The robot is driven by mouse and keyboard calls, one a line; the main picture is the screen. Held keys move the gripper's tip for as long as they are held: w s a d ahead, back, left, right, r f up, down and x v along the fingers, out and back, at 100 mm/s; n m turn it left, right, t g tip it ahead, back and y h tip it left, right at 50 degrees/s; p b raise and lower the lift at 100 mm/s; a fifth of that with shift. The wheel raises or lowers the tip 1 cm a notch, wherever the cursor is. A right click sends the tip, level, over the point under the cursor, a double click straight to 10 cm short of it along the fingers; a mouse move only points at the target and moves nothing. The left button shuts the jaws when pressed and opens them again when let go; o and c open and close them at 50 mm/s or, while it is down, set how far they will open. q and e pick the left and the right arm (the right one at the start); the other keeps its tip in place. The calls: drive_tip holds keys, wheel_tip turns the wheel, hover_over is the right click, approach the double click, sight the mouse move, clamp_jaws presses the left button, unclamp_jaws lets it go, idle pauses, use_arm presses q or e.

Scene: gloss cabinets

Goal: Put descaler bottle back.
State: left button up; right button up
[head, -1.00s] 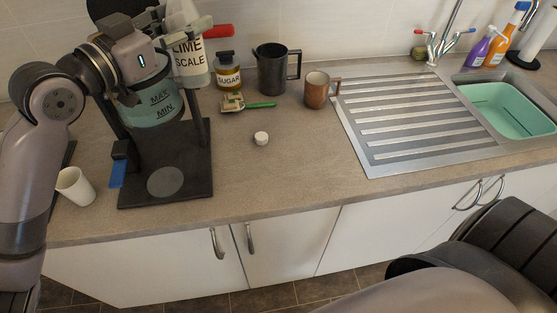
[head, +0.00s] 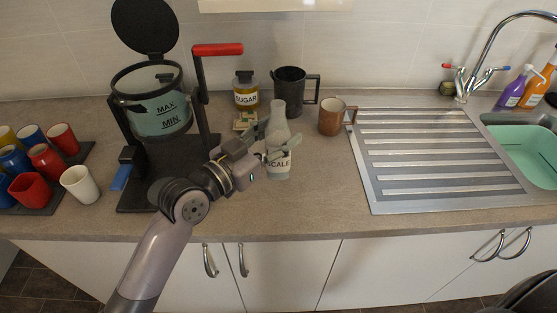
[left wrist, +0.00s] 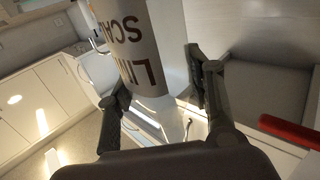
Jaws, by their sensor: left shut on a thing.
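The descaler bottle (head: 279,120) is pale with a narrow upper part and a white label reading SCALE; the word LIME is hidden by the fingers in the head view. My left gripper (head: 274,148) is shut on the bottle and holds it upright in front of the sugar jar and dark jug. I cannot tell whether its base touches the counter. In the left wrist view the bottle (left wrist: 135,50), with its LIME SCALE label upside down, lies between the fingers of my left gripper (left wrist: 152,75). My right gripper is out of view.
The coffee machine (head: 155,110), lid raised, stands left with a red lever (head: 217,50). Sugar jar (head: 246,95), dark jug (head: 290,88) and copper mug (head: 332,118) stand behind. Drainer (head: 430,150) and sink (head: 530,150) are right. A white cup (head: 80,185) stands near coloured cups. Front counter is clear.

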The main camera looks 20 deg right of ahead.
sight(268, 169)
use_arm(q)
wheel_tip(268, 169, down, 3)
drive_tip(key=shift+f, duration=0.15)
drive_tip(key=shift+f+b, duration=0.35)
drive_tip(key=shift+f, duration=1.7)
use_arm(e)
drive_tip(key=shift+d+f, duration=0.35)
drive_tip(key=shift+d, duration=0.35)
use_arm(q)
drive_tip(key=shift+f, duration=0.1)
drive_tip(key=o, duration=0.9)
drive_tip(key=shift+f, duration=0.1)
drive_tip(key=o, duration=0.5)
drive_tip(key=shift+c, duration=0.2)
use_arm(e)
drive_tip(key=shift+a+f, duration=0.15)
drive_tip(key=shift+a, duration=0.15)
